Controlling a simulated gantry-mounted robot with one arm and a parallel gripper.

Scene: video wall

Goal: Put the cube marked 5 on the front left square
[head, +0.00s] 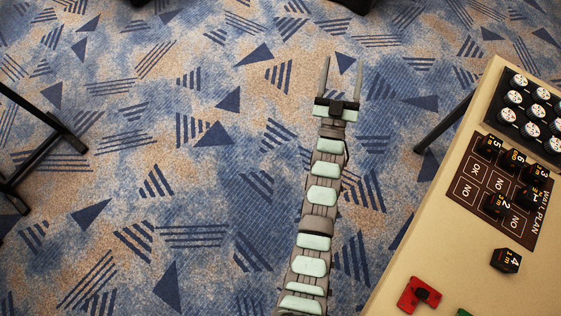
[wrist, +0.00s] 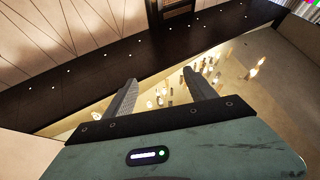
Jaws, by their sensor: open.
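The cube marked 5 (head: 493,147) is black with pale digits. In the head view it sits at the upper left of the brown board (head: 530,232) lettered WALL PLAN, on the table at right. The board has outlined squares, some marked NO and one marked OK (head: 475,169). Which square is the front left one I cannot tell for sure. My gripper (head: 342,66) is open and empty over the carpet, well left of the table. In the wrist view its fingers (wrist: 160,84) stand apart with nothing between them, and no cube shows.
Other black cubes sit on the board, among them the cube marked 6 (head: 514,160) and the cube marked 2 (head: 497,205). The cube marked 4 (head: 506,260) lies off the board. A red piece (head: 416,297) and a black tray of round items (head: 507,114) are on the table (head: 440,262).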

